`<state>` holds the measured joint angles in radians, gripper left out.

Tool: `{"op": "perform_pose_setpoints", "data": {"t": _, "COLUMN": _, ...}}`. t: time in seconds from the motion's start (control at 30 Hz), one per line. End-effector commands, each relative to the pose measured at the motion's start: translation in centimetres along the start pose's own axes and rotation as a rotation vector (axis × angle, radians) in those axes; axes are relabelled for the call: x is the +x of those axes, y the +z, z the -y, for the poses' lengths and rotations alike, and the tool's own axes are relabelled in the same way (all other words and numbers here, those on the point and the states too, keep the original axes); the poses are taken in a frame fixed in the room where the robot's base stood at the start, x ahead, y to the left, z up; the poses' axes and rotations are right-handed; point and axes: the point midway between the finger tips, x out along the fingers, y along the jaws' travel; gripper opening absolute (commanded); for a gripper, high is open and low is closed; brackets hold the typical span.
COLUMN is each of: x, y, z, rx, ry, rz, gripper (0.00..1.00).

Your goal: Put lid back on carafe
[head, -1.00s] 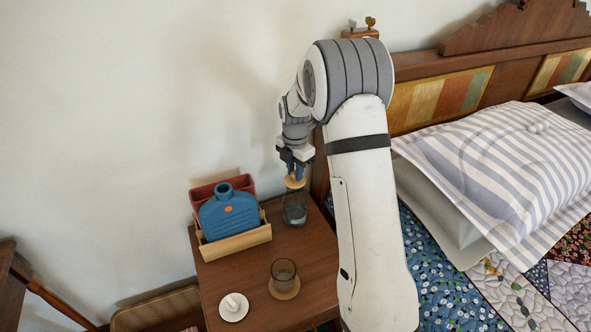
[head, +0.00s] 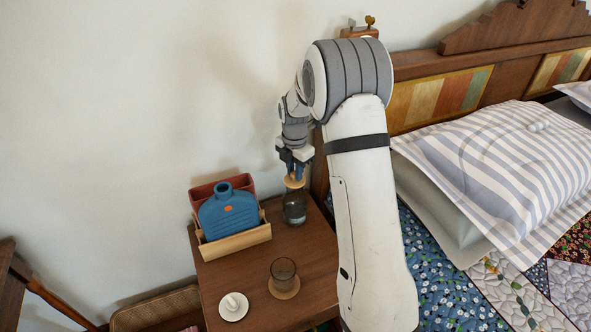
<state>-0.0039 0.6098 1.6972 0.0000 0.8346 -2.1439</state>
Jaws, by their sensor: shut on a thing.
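The carafe (head: 294,210) is a clear glass vessel standing on the wooden bedside table (head: 242,278), towards its back right. The lid (head: 294,182) is a small tan disc. My gripper (head: 293,170) points down and is shut on the lid, holding it level or nearly so, right over the carafe's mouth. Whether the lid touches the rim is too small to tell.
A wooden holder (head: 238,243) with a blue bottle-shaped item (head: 230,213) stands left of the carafe. A dark glass (head: 284,272) on a round coaster and a white dish (head: 233,307) are at the table's front. The bed with a striped pillow (head: 510,160) is at right.

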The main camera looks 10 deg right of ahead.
Motion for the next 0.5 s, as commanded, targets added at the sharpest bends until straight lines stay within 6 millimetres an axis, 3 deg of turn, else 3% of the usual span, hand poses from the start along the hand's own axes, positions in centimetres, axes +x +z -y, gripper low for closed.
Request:
{"op": "perform_pose_setpoints", "data": {"t": 0.2, "x": 0.0, "y": -0.02, "z": -0.01, "rx": 0.0, "ry": 0.0, "rz": 0.0, "gripper": 0.0}}
{"op": "perform_pose_setpoints", "data": {"t": 0.23, "x": 0.0, "y": -0.02, "z": -0.01, "rx": -0.001, "ry": 0.0, "rz": 0.0, "gripper": 0.23}}
{"op": "perform_pose_setpoints", "data": {"t": 0.5, "x": 0.0, "y": -0.04, "z": -0.03, "rx": -0.001, "ry": 0.0, "rz": 0.0, "gripper": 0.45}}
